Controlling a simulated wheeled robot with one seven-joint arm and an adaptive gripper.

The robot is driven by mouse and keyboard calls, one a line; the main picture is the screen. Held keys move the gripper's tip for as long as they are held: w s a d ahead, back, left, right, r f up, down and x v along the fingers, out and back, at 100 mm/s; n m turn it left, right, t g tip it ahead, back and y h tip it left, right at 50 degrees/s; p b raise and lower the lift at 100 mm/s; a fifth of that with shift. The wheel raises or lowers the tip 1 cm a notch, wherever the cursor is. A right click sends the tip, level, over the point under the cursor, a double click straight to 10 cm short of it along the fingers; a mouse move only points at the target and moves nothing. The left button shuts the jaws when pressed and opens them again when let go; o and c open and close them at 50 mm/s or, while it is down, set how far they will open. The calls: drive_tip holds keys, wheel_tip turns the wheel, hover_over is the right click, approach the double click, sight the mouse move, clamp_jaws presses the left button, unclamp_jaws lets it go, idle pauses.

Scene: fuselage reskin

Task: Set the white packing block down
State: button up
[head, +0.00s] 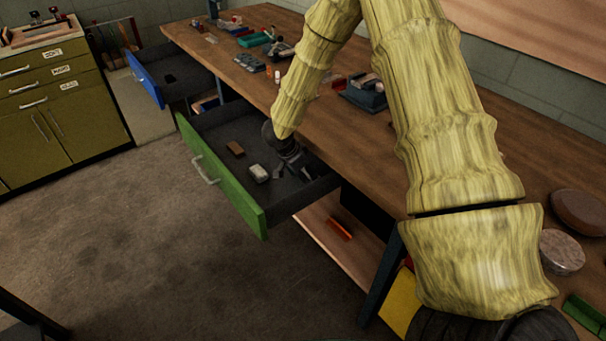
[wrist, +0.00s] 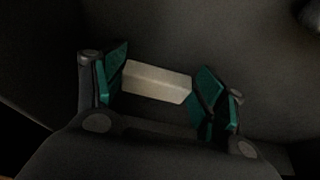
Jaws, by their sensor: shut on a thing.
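The white packing block (wrist: 157,82) is between the green finger pads of my gripper (head: 282,169) in the wrist view, spanning the gap between them. In the head view my gripper reaches down inside the open green-fronted drawer (head: 225,182), and a pale block (head: 259,173) shows at its fingers, low over the dark drawer floor. Whether the block touches the floor cannot be told. My gripper is shut on it.
A brown block (head: 236,149) lies in the same drawer, left of the pale one. The workbench (head: 330,130) edge is close beside my arm. A blue-fronted drawer (head: 146,78) stands open farther back. The drawer's front left floor looks clear.

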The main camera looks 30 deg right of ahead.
drive_tip(key=o, duration=1.1)
drive_tip(key=shift+f, duration=0.1)
drive_tip(key=v, duration=1.2)
